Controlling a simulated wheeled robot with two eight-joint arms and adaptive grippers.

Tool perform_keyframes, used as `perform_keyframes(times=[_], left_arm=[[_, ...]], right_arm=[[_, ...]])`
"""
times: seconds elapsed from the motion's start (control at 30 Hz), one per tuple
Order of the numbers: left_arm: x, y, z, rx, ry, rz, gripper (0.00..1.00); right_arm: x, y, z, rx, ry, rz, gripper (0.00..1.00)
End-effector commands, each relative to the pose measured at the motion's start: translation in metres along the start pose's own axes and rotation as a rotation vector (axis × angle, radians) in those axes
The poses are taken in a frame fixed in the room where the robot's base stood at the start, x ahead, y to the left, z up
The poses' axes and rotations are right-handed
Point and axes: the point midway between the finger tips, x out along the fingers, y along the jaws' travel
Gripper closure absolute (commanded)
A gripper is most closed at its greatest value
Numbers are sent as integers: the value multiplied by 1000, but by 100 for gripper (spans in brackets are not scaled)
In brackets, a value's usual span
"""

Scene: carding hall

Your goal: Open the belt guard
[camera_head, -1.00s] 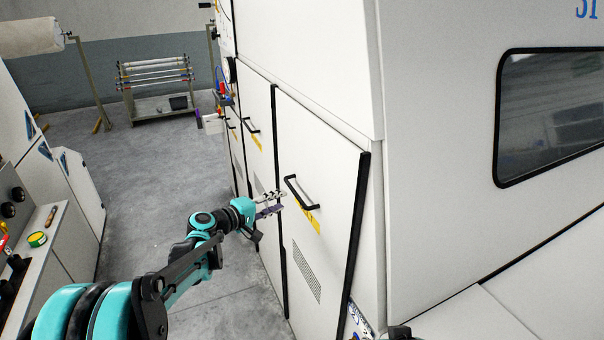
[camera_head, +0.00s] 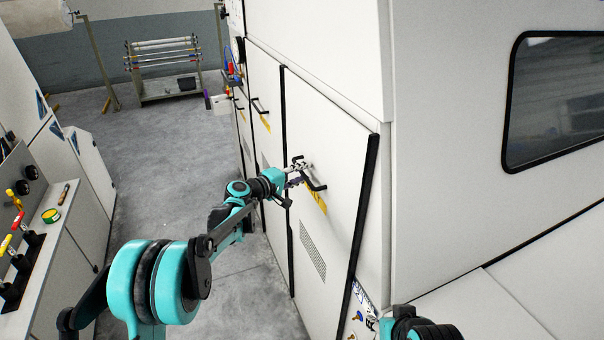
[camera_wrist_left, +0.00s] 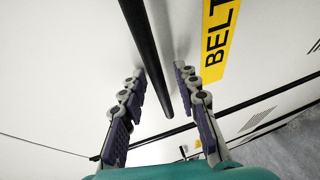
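The belt guard (camera_head: 345,150) is a white panel with black edge strips on the machine's side. It looks shut. Its black bar handle (camera_head: 319,187) sits above a yellow label, which reads "BELT" in the left wrist view (camera_wrist_left: 217,42). My left gripper (camera_head: 300,168) is at the handle. In the left wrist view its fingers (camera_wrist_left: 160,72) are open, one on each side of the handle bar (camera_wrist_left: 147,55), with gaps showing. Part of my right arm shows at the bottom edge of the head view; its fingers cannot be made out clearly.
More white panels with black handles (camera_head: 261,107) line the machine further back. A grey aisle floor (camera_head: 160,180) lies open on the left. A control console (camera_head: 40,210) with levers and a green tape roll stands at the left edge. A rod rack (camera_head: 165,75) stands at the back.

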Motion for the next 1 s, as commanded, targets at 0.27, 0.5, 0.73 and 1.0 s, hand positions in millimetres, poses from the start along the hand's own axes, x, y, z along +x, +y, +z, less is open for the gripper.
perform_keyframes(times=[0.27, 0.5, 0.73, 1.0], left_arm=[[0, 0, 0, 0, 0, 0, 100], [2, -15, 1, 1, -1, -1, 100], [13, -69, 6, 2, -1, -2, 100], [32, -163, 15, 2, -2, -2, 100]], right_arm=[[0, 0, 0, 0, 0, 0, 60], [8, 0, 6, 0, 0, 0, 60], [39, 0, 28, 0, 0, 0, 60], [90, 0, 65, 0, 0, 0, 60]])
